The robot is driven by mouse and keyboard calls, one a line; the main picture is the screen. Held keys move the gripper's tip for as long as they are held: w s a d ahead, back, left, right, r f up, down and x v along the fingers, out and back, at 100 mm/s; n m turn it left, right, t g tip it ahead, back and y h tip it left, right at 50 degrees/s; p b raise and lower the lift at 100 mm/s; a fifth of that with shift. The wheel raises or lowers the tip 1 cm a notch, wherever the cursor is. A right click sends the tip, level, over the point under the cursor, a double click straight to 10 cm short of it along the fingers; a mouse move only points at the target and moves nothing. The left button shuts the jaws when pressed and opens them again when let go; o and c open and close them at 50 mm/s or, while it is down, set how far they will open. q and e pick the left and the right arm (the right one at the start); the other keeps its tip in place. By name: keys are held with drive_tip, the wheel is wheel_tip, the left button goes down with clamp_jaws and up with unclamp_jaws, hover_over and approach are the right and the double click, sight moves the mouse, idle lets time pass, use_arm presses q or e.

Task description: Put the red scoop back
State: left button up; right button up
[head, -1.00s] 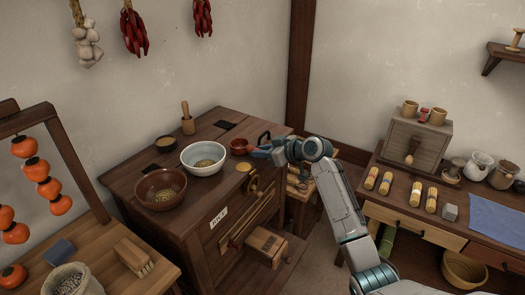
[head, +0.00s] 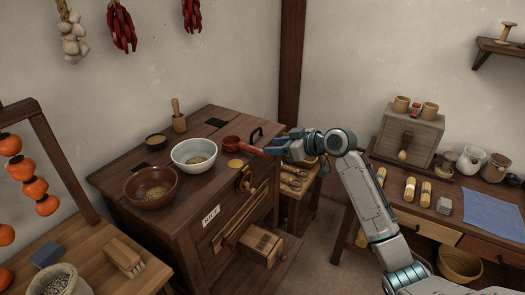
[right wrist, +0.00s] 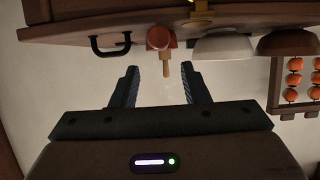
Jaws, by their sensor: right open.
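The red scoop (head: 231,142) rests on the top of the wooden cabinet (head: 205,205), right of the white bowl (head: 188,153). Its handle points right, toward my right gripper (head: 270,151). The right gripper is just beyond the handle end, off the cabinet's right edge. In the right wrist view, which is upside down, the jaws (right wrist: 160,85) are wide apart with nothing between them. The scoop shows end-on ahead of them in that view (right wrist: 158,38), clear of both fingers. My left gripper is out of view.
A low stool (head: 295,185) is below my right gripper. A workbench (head: 430,215) stands at right.

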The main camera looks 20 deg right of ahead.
drive_tip(key=shift+b+v, duration=0.35)
drive_tip(key=shift+v, duration=1.55)
drive_tip(key=s+d+f+m+g+h, duration=0.1)
drive_tip(key=d+f+m+h, duration=0.15)
drive_tip(key=f, duration=1.05)
drive_tip(key=s+d+f+m+h, duration=0.2)
drive_tip(key=d+f, duration=0.1)
drive_tip(key=f, duration=1)
drive_tip(key=s+d+f+m+g+h, duration=0.1)
drive_tip(key=d+f+m+h, duration=0.15)
drive_tip(key=f, duration=1.05)
drive_tip(key=s+f+m+g+h, duration=0.1)
drive_tip(key=s+f+g, duration=0.2)
drive_tip(key=s+f, duration=1.5)
drive_tip(key=s+a+f+g, duration=0.1)
drive_tip(key=s+f, duration=0.5)
drive_tip(key=s, duration=0.6)
drive_tip(key=s+a+f+g, duration=0.2)
drive_tip(key=s+a+f, duration=0.2)
drive_tip(key=s, duration=0.8)
drive_tip(key=s+a+f+g+h, duration=0.1)
drive_tip(key=s+a+f, duration=0.2)
drive_tip(key=s+f, duration=0.5)
drive_tip(key=s, duration=0.4)
drive_tip(key=shift+a+f+n, duration=0.25)
drive_tip(key=shift+n, duration=0.15)
